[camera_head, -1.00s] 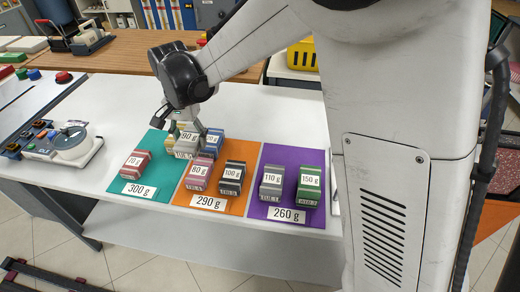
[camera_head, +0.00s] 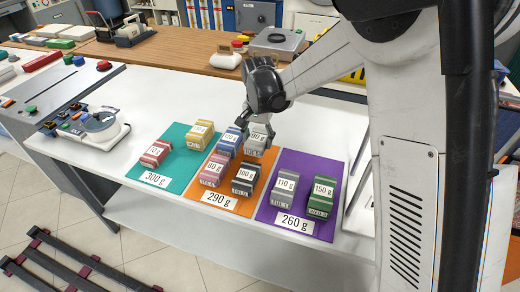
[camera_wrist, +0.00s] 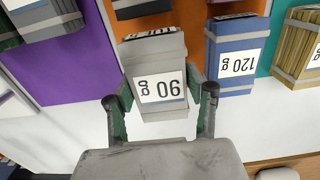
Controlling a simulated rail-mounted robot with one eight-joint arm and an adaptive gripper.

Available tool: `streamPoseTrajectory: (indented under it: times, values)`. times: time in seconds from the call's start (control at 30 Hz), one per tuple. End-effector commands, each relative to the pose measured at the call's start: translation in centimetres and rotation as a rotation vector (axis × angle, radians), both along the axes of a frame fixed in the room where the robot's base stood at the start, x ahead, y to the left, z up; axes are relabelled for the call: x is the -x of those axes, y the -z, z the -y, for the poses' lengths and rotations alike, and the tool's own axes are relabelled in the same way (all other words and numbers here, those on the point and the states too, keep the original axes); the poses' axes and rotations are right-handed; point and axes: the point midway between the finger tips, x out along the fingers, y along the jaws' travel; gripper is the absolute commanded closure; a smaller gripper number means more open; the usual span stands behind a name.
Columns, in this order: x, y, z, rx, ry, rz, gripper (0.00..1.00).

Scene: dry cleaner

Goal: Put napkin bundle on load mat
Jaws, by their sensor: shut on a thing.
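My gripper (camera_head: 262,122) is shut on the light grey 90 g napkin bundle (camera_head: 257,141), held by its sides. The bundle also shows between the fingers in the wrist view (camera_wrist: 157,62). It is near the back right corner of the orange 290 g mat (camera_head: 238,204), close to the purple mat (camera_head: 326,165). I cannot tell whether it touches the surface. On the orange mat are the blue 120 g bundle (camera_head: 231,142), just left of the held one, the pink 80 g bundle (camera_head: 214,170) and the dark 100 g bundle (camera_head: 246,178).
The teal 300 g mat (camera_head: 179,166) carries a red bundle (camera_head: 156,153) and a yellow bundle (camera_head: 200,134). The purple 260 g mat carries a grey 110 g bundle (camera_head: 284,188) and a green 150 g bundle (camera_head: 321,198). A scale-like device (camera_head: 97,123) stands left. White table behind the mats is clear.

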Motion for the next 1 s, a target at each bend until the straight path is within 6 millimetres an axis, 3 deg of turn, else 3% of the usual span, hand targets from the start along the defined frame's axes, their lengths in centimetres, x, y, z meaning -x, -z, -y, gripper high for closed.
streamPoseTrajectory:
  times: [0.23, 0.5, 0.87, 0.9, 1.0]
  values:
    - [-0.2, 1.2, 0.6, 0.0, -0.002, 0.0, 0.79]
    - [-0.2, 4.4, 0.6, 0.0, -0.001, 0.0, 0.79]
    - [-0.2, 4.8, 0.6, 0.0, -0.001, 0.0, 0.79]
    - [-0.2, 4.9, 0.6, 0.0, -0.001, 0.0, 0.5]
    - [-0.2, 4.8, 0.6, 0.0, -0.001, 0.0, 0.37]
